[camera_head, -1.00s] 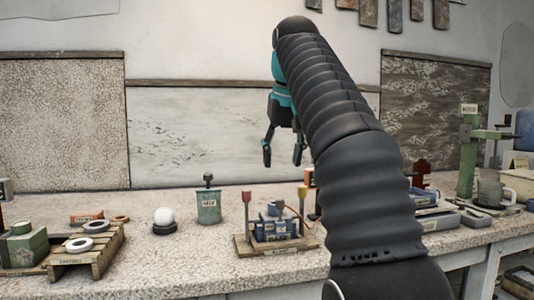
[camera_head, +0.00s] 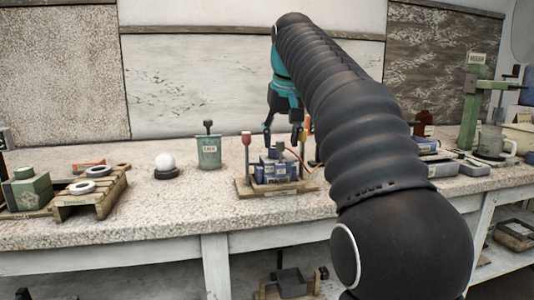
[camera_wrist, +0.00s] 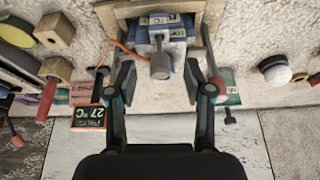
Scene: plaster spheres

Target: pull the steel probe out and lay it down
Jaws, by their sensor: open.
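A blue block (camera_head: 271,173) with labels sits on a wooden board (camera_head: 243,187) on the bench. In the wrist view, a grey, round-headed piece (camera_wrist: 160,66) on a short stem stands at the blue block (camera_wrist: 172,32). It looks like the steel probe. My gripper (camera_head: 283,138) is open above the block in the head view. In the wrist view its fingers (camera_wrist: 160,72) are spread, one on each side of the grey head, with gaps between. The probe's lower end is hidden.
A red-topped post (camera_head: 247,138) stands on the board's left. A green canister (camera_head: 208,153), a white sphere (camera_head: 164,161) on a dark ring and a small pallet (camera_head: 92,199) with rings lie further left. A display reading 27 °C (camera_wrist: 88,118) shows in the wrist view.

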